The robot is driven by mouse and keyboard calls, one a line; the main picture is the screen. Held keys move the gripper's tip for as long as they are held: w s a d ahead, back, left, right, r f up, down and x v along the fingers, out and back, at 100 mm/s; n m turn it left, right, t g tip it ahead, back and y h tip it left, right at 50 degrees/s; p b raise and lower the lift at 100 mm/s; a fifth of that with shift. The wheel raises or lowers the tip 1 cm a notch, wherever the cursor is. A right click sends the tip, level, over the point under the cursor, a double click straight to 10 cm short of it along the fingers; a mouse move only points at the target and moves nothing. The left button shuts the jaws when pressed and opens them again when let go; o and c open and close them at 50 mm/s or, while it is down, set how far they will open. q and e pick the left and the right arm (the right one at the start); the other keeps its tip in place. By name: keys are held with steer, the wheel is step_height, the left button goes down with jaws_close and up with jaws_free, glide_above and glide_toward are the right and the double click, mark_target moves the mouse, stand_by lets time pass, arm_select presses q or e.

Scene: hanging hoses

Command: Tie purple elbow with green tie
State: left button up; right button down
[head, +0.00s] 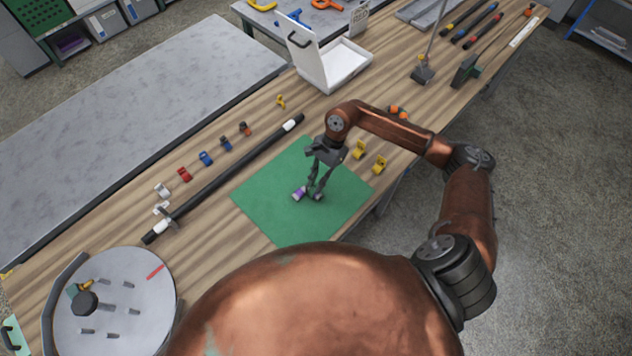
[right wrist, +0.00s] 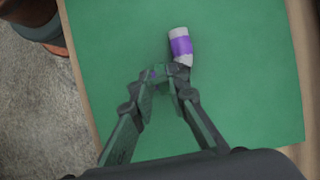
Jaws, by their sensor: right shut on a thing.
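The purple elbow (head: 299,194) is a small bent tube with a purple band and pale ends, at the middle of the green mat (head: 265,190). In the right wrist view the elbow (right wrist: 181,46) reaches away from the fingertips, its near end partly hidden by them. My right gripper (head: 315,193) comes down from above and is shut on the elbow's near end; it also shows in the right wrist view (right wrist: 165,75). I cannot tell whether the elbow touches the mat. I cannot pick out a green tie for certain. My left gripper is not in view.
A long black rod (head: 225,178) with white ends lies left of the mat, beside several small coloured clips. Yellow clips (head: 379,164) stand to the right. A round grey plate (head: 115,310) with pegs is at lower left. An open white box (head: 333,66) stands behind.

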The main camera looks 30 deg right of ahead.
steer(key=shift+f+b, duration=0.55)
steer(key=shift+f, duration=0.15)
stand_by(0.5)
steer(key=c, duration=1.8)
jaws_free()
steer(key=shift+d+r, duration=0.15)
steer(key=shift+r, duration=0.1)
steer(key=v, duration=1.1)
steer(key=shift+r, duration=0.25)
steer(key=shift+f, duration=0.1)
